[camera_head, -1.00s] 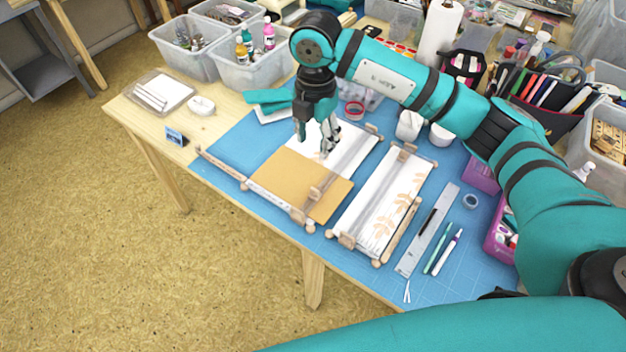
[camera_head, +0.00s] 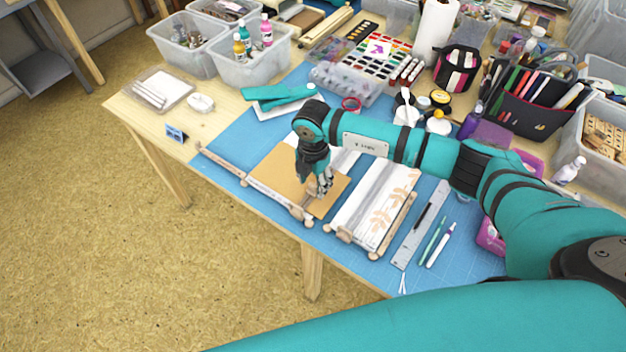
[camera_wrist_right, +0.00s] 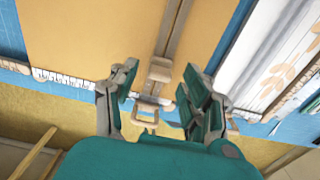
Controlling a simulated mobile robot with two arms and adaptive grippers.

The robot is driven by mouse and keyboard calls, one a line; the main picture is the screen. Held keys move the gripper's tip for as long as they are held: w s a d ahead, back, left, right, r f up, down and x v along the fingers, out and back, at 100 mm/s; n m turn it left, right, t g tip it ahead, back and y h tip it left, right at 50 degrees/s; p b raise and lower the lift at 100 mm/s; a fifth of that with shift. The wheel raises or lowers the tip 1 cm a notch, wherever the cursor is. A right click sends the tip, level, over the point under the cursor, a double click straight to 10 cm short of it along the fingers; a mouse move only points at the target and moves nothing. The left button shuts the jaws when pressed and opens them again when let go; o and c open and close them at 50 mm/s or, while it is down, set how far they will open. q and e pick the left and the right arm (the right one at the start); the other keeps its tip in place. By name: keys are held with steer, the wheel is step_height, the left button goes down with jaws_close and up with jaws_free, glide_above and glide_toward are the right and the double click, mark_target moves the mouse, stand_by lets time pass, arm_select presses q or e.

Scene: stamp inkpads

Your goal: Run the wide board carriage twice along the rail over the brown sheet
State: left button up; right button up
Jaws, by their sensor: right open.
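The brown sheet (camera_head: 268,163) lies on the blue mat, partly hidden by my right arm; it also fills the middle of the right wrist view (camera_wrist_right: 100,35). A ruled strip (camera_wrist_right: 65,79) runs along its near edge. A narrow wooden bar (camera_wrist_right: 172,38) lies across the sheet, with a block and a loop-shaped handle (camera_wrist_right: 147,112) near its near end. I cannot tell which part is the wide board carriage. My right gripper (camera_head: 324,190) is open over the sheet's near right part. In the wrist view its fingers (camera_wrist_right: 160,80) stand apart on either side of the bar's end.
Right of the sheet is a leaf-patterned white panel (camera_head: 375,210) with a wooden frame. A metal ruler (camera_head: 418,228) and pens lie farther right. Plastic bins (camera_head: 250,65) and a paint set (camera_head: 380,60) stand behind. The table's near edge is close to the gripper.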

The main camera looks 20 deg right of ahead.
steer(key=shift+f, duration=0.2)
jaws_close()
stand_by(0.4)
